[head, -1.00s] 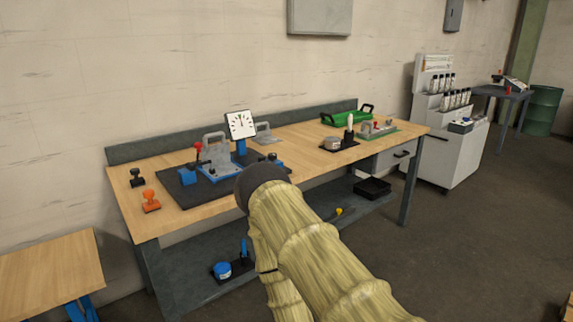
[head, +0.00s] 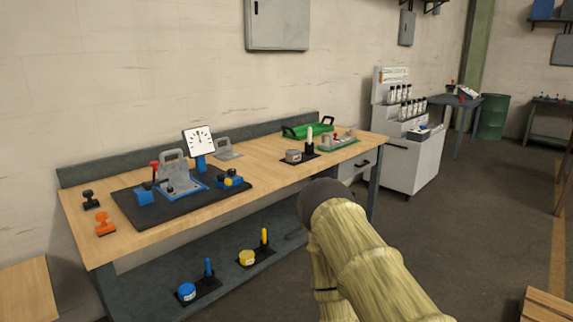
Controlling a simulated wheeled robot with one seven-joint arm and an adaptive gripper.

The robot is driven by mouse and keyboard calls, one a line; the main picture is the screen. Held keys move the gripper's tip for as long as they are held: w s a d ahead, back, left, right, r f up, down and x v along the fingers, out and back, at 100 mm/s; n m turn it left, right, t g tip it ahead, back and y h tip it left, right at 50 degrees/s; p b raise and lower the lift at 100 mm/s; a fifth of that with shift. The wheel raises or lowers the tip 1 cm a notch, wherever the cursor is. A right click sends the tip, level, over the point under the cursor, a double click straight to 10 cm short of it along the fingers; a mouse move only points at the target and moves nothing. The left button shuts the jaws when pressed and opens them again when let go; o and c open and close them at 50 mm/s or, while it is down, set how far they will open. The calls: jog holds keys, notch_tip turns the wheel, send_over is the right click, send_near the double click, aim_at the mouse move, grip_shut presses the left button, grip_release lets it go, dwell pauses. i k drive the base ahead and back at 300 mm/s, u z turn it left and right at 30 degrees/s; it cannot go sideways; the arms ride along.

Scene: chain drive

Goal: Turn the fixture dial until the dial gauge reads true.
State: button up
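The dial gauge (head: 199,141) is a white square face with dark marks on a blue post, at the back of a black mat (head: 142,208) on the workbench. Its reading is too small to make out. In front of it is a blue fixture (head: 181,187) with a grey upright bracket (head: 172,166) and a red-topped lever (head: 155,171). A blue block with yellow and black parts (head: 230,180) sits at the mat's right; I cannot tell which part is the fixture dial. My arm, in a tan sleeve, reaches up right of the fixture, apart from it. My gripper is hidden.
Orange (head: 105,223) and black (head: 90,199) stamp-like handles stand left of the mat. A green tray (head: 307,130) and a grey tin (head: 293,156) are at the bench's right. The lower shelf (head: 150,272) holds blue and yellow tins. Floor (head: 440,240) at right is clear.

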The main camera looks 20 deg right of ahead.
aim_at(232, 173)
jog(key=z, duration=0.6)
jog(key=i, duration=1.35)
jog(key=u, duration=0.35)
